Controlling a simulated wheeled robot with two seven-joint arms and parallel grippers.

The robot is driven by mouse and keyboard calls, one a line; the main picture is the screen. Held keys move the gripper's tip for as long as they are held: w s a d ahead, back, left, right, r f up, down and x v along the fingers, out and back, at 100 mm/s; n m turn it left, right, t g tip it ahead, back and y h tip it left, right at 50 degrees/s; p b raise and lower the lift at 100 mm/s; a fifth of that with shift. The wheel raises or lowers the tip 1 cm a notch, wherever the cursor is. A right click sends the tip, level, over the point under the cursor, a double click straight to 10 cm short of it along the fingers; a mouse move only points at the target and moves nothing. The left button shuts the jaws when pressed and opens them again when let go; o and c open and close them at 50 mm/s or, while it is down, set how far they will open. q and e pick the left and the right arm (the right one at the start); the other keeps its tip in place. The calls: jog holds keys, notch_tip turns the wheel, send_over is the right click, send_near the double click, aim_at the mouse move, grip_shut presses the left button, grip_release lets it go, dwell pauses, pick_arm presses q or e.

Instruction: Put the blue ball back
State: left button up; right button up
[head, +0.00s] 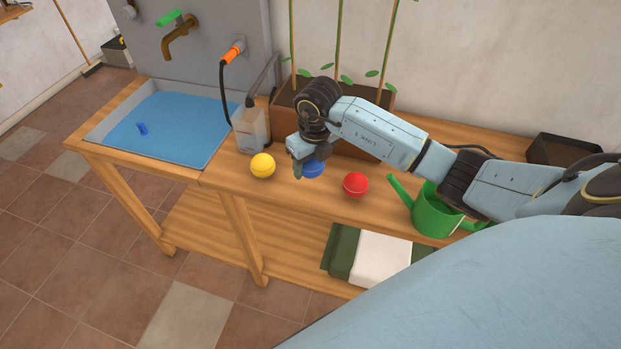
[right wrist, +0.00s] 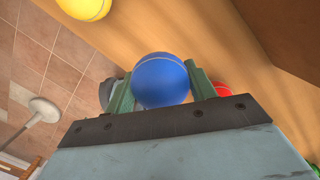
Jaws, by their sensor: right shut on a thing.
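The blue ball (head: 313,169) is at the wooden bench between the yellow ball and the red ball, partly hidden by my right gripper in the head view. My right gripper (head: 303,168) is shut on it. In the right wrist view the blue ball (right wrist: 160,80) sits between the two green fingers, one on each side. I cannot tell whether the ball touches the bench top. The yellow ball (head: 262,166) rests to its left and the red ball (head: 355,184) to its right. My left gripper is not in view.
A sink basin with blue water (head: 175,130) is at the left, with a small blue object in it. A green watering can (head: 437,212) stands at the right. Folded cloths lie on the lower shelf.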

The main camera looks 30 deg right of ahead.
aim_at(314, 160)
jog(key=shift+f, duration=2.6)
jog(key=shift+f, duration=0.2)
jog(key=o, duration=1.1)
jog(key=shift+r, duration=0.15)
jog(key=r, duration=0.4)
jog(key=s+r, duration=0.1)
jog(key=r, duration=0.7)
jog(key=shift+s, duration=0.25)
